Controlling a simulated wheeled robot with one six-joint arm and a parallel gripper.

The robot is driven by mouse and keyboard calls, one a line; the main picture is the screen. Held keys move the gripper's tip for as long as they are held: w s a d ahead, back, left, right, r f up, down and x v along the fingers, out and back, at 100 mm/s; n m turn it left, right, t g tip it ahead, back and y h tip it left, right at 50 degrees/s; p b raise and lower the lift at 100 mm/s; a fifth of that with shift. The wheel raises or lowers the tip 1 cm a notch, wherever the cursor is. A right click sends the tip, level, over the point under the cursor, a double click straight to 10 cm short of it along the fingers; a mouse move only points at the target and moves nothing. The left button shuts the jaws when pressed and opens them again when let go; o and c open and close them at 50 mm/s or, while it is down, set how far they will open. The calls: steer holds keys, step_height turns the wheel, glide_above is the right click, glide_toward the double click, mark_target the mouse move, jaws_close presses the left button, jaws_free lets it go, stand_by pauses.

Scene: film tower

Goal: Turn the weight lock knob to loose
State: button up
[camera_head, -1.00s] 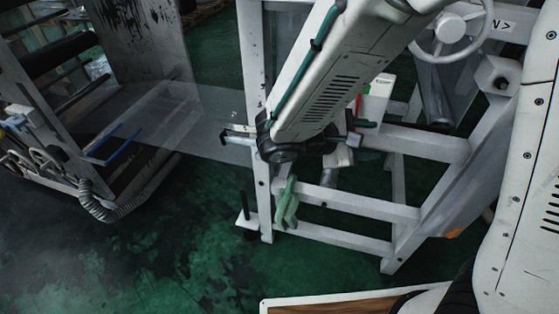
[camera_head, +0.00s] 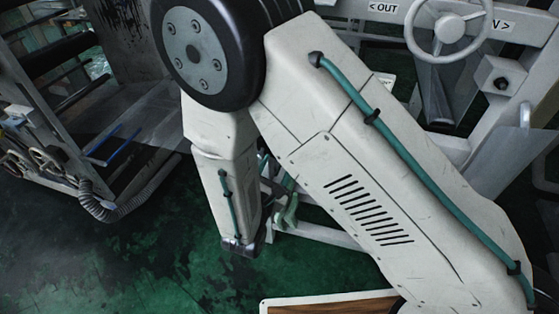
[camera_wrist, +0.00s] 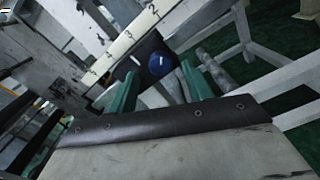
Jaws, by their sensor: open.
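In the wrist view, a round blue knob (camera_wrist: 160,64) with a short pale mark sits on a dark block (camera_wrist: 140,60). The block is on a pale beam (camera_wrist: 118,47) marked with numbers. I take the knob to be the weight lock knob; no loose or lock label is readable. My gripper (camera_wrist: 159,72) is open. Its two green fingers show on either side of the knob in the picture, and no contact is visible. In the head view my arm covers the knob and beam.
A white frame with a handwheel (camera_head: 448,28) and an OUT label (camera_head: 384,9) stands at the upper right. A machine with a ribbed hose (camera_head: 110,207) stands left. Green floor (camera_head: 110,270) between is clear.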

mark_target(279, 161)
steer(key=shift+x, duration=1.55)
steer(key=c, duration=1)
steer(key=shift+n+t+y, duration=0.3)
steer(key=shift+n, duration=8.8)
